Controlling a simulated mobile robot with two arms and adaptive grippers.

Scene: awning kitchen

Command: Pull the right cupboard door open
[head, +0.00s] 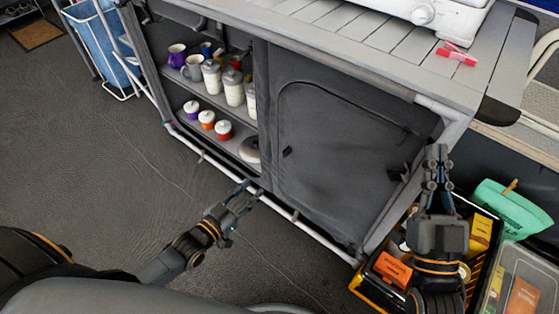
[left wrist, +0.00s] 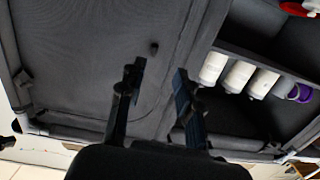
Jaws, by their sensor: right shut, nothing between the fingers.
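The right cupboard door (head: 335,150) is a dark grey panel and looks closed. A small dark knob (head: 287,152) sits near its left edge; it also shows in the left wrist view (left wrist: 154,47). Another small dark piece (head: 400,173) sits near the door's right edge. My left gripper (head: 246,192) is open and empty, low in front of the cupboard near its bottom rail. In the left wrist view its fingers (left wrist: 157,75) are apart, with the door beyond them. My right gripper (head: 438,152) is shut and empty, by the cupboard's right front corner.
The left compartment is open, its shelves (head: 187,85) holding mugs, white canisters and small jars. A slatted counter (head: 365,35) carries a white appliance (head: 425,12) and a red clip (head: 456,53). Crates with packages (head: 395,268) stand below my right arm. Floor (head: 80,130) at the left is clear.

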